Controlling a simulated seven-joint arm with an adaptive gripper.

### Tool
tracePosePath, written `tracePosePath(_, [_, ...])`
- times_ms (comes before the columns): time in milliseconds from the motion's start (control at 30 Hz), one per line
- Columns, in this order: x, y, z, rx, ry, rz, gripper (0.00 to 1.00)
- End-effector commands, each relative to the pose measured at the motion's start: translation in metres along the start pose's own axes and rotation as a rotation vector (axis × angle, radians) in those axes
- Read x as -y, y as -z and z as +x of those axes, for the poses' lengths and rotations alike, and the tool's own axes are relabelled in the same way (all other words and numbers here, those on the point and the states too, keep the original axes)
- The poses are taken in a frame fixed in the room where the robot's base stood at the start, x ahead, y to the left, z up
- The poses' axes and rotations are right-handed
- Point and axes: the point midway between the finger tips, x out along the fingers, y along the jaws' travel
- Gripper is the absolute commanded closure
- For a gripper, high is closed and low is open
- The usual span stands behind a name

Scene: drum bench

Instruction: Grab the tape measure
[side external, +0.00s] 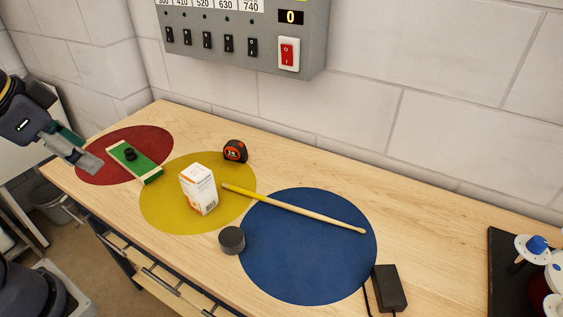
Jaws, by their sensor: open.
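The tape measure (235,151) is small, orange-red and black. It stands on the wooden bench at the back edge of the yellow circle (160,213), towards the wall. My gripper (84,152) is at the left of the side external view, over the red circle (103,144), and well apart from the tape measure. It is open, and nothing shows between its fingers. The tape measure is in plain view.
A green block with a black knob (146,168) lies between my gripper and the tape measure. A white box (199,190), a drumstick (300,211), a dark cylinder (231,240) and a black adapter (389,288) are on the bench. A grey switch panel (240,40) hangs above.

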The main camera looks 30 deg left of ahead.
Motion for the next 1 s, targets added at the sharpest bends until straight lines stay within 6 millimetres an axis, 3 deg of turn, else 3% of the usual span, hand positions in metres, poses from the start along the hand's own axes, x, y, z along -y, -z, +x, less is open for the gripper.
tracePosePath(33, [0.004,0.020,-0.020,-0.035,0.010,0.078,0.38])
tracePosePath(200, [0.021,0.088,-0.066,-0.033,0.017,0.349,0.38])
tracePosePath(333, [0.037,0.151,-0.085,-0.006,0.011,0.548,0.38])
tracePosePath(467, [0.055,0.218,-0.082,0.033,-0.010,0.742,0.38])
tracePosePath(567, [0.069,0.264,-0.061,0.067,-0.036,0.873,0.38])
tracePosePath(733, [0.090,0.321,0.003,0.125,-0.096,1.049,0.38])
tracePosePath(867, [0.102,0.343,0.074,0.172,-0.154,1.138,0.38])
tracePosePath(1000, [0.110,0.343,0.158,0.222,-0.216,1.169,0.38])
